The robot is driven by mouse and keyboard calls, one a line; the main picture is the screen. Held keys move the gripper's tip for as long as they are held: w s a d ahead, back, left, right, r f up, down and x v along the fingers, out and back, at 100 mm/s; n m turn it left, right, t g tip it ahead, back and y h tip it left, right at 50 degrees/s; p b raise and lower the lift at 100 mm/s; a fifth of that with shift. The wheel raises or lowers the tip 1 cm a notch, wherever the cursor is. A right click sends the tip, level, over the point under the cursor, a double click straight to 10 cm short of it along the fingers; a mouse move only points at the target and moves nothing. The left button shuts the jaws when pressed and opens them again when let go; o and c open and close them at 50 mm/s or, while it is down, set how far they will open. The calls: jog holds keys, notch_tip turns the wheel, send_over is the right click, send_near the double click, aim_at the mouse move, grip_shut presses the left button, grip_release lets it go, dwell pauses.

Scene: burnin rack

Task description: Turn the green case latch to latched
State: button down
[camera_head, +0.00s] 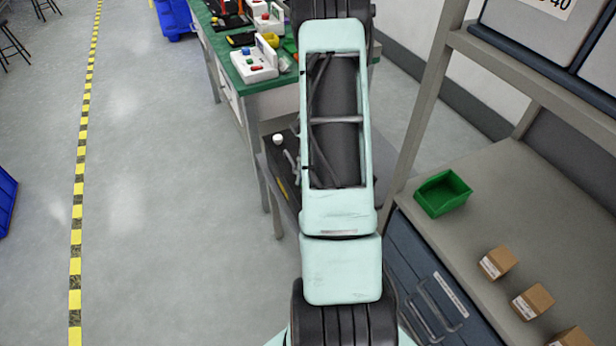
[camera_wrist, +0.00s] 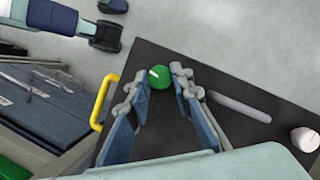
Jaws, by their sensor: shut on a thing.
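The green case latch (camera_wrist: 162,82) is a round green knob with a short pale mark, near the edge of a dark flat top (camera_wrist: 229,78) in the wrist view. My gripper (camera_wrist: 159,76) is over it, with one finger on each side, shut on the knob. The fingers cover parts of the knob's sides. I cannot tell from the mark whether the latch is latched. In the head view my arm hides the gripper and the latch. Part of the dark top (camera_head: 272,158) shows left of the arm.
A yellow handle (camera_wrist: 104,101) stands left of the fingers. A grey bar (camera_wrist: 240,106) and a white knob (camera_wrist: 304,139) lie to the right. In the head view, a shelf rack with a green bin (camera_head: 443,193) stands right, and open floor (camera_head: 150,200) lies left.

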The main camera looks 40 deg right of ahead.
jog(key=shift+n+g, duration=0.3)
jog(key=shift+n, duration=0.5)
jog(key=shift+w+h, duration=0.1)
jog(key=shift+h, duration=0.2)
jog(key=c, duration=1.7)
grip_release()
jog(key=v, duration=1.2)
